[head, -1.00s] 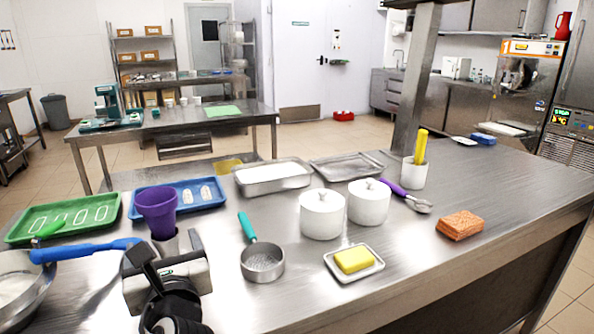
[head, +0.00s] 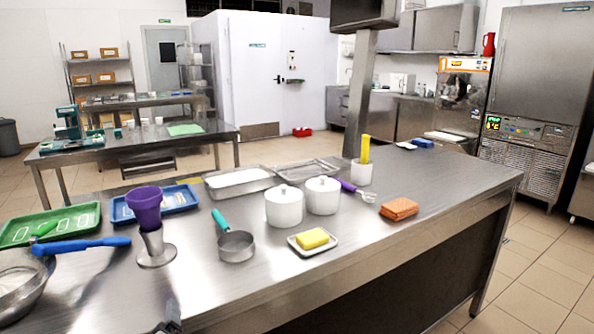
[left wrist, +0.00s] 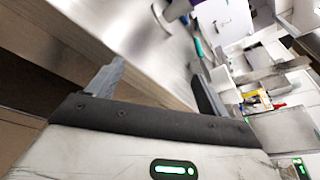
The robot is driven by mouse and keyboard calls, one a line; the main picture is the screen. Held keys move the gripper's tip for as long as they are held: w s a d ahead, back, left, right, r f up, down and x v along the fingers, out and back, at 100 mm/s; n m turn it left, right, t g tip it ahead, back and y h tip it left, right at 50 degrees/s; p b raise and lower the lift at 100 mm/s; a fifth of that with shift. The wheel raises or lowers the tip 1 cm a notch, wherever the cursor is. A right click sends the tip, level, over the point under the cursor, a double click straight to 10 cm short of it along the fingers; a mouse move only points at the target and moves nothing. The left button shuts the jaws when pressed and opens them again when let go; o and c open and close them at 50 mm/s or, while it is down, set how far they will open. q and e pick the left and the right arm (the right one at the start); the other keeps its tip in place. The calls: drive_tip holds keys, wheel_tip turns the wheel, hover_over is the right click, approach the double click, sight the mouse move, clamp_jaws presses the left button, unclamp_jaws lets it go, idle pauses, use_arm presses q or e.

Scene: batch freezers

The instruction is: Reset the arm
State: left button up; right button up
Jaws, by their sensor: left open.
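My left gripper (left wrist: 152,78) is open and empty in the left wrist view, its two fingers spread apart beside the steel table (left wrist: 128,28). In the head view only a small dark tip of my left gripper (head: 170,318) shows at the bottom edge, in front of the table (head: 250,290). A purple cup (head: 146,208) sits on a metal stand (head: 156,248) on the table, apart from that tip. My right gripper is not in view.
The table holds a steel bowl (head: 20,285), a saucepan with teal handle (head: 236,246), two white lidded pots (head: 284,206), a yellow block on a dish (head: 312,238) and orange sponges (head: 400,208). The table's front middle is clear. Floor (head: 535,280) is free at the right.

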use_arm(q)
drive_tip(key=s+d+f+n+g+h, duration=0.2)
drive_tip(key=s+d+f+n+h, duration=0.2)
drive_tip(key=s+f+n, duration=0.3)
drive_tip(key=s+d+f+n+g+h, duration=0.2)
drive_tip(key=s+d+f+n+h, duration=0.2)
drive_tip(key=s+f+n, duration=0.4)
wheel_tip(320, 180, down, 4)
drive_tip(key=d+n, duration=0.1)
drive_tip(key=n, duration=0.5)
drive_tip(key=shift+s+f, duration=0.2)
drive_tip(key=shift+s, duration=0.1)
